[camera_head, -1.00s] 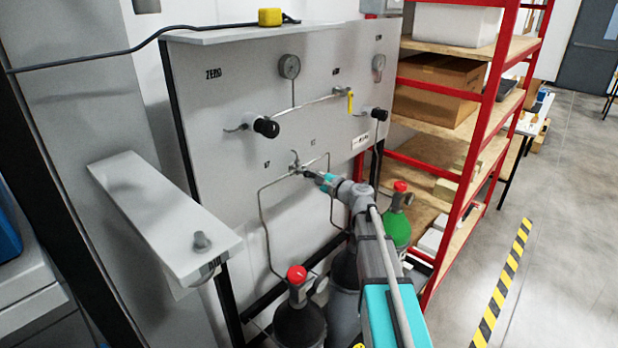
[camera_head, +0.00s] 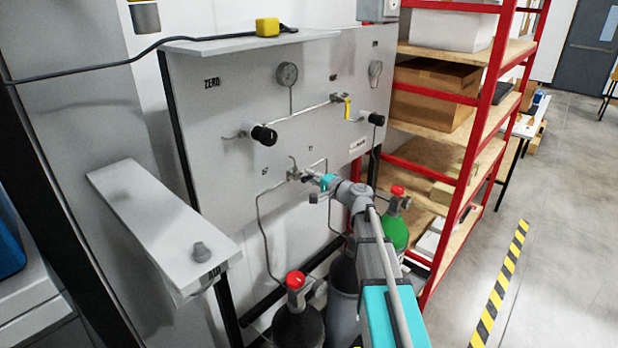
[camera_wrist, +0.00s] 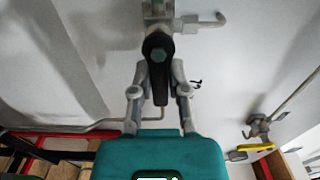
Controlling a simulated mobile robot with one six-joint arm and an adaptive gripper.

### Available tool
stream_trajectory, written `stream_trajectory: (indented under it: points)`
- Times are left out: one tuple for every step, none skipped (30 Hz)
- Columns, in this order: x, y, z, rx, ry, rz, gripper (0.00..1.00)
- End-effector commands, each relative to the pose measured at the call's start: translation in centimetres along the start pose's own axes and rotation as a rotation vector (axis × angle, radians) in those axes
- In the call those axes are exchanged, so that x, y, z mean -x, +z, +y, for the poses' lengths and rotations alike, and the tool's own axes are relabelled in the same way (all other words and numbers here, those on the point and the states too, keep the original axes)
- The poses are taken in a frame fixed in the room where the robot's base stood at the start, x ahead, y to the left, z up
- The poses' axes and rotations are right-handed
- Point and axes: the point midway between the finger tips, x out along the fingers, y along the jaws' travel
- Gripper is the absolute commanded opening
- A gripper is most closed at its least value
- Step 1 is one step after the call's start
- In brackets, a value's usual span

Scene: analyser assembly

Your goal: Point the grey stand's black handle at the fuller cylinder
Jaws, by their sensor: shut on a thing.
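The grey stand's panel (camera_head: 225,120) carries a small valve (camera_head: 293,174) where several thin pipes meet. My gripper (camera_head: 307,177) is at this valve. In the wrist view my gripper (camera_wrist: 159,78) has its two fingers on either side of the black handle (camera_wrist: 160,87) and is shut on it; the handle points down in that picture. In the head view the handle is too small to make out clearly. A dark cylinder with a red cap (camera_head: 297,328) stands at the lower front. A green-topped cylinder (camera_head: 394,232) stands to the right, partly behind my arm. Gauge readings are too small to read.
The left gauge (camera_head: 287,75) and right gauge (camera_head: 375,70) sit on the panel, with black knobs (camera_head: 264,135) and a yellow lever (camera_head: 347,108) below. A red-framed shelf (camera_head: 480,110) stands close at the right. A grey ledge (camera_head: 150,215) juts out at the left.

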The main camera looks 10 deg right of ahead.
Motion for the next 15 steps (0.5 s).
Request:
stream_trajectory:
  points:
    - [0.13, 0.28, 0.1, 0.006, 0.003, -0.005, 0.0]
    - [0.13, 0.29, 0.11, 0.006, 0.003, -0.005, 0.0]
    - [0.13, 0.29, 0.11, 0.006, 0.003, -0.005, 0.0]
    - [0.13, 0.29, 0.11, 0.006, 0.003, -0.005, 0.0]
    - [0.13, 0.29, 0.11, 0.006, 0.004, -0.005, 0.0]
    - [0.13, 0.29, 0.12, 0.005, 0.004, -0.005, 0.0]
    - [0.14, 0.3, 0.12, 0.005, 0.004, -0.006, 0.0]
    - [0.14, 0.31, 0.12, 0.005, 0.004, -0.006, 0.0]
    - [0.14, 0.31, 0.12, 0.005, 0.004, -0.006, 0.0]
    - [0.14, 0.31, 0.12, 0.005, 0.004, -0.006, 0.25]
    - [0.14, 0.31, 0.12, 0.005, 0.004, -0.006, 0.31]
    - [0.13, 0.29, 0.11, 0.004, 0.003, -0.005, 0.38]
    - [0.12, 0.27, 0.1, 0.004, 0.003, -0.005, 0.44]
    - [0.11, 0.25, 0.1, 0.003, 0.003, -0.004, 0.49]
    - [0.1, 0.22, 0.09, 0.003, 0.002, -0.004, 0.57]
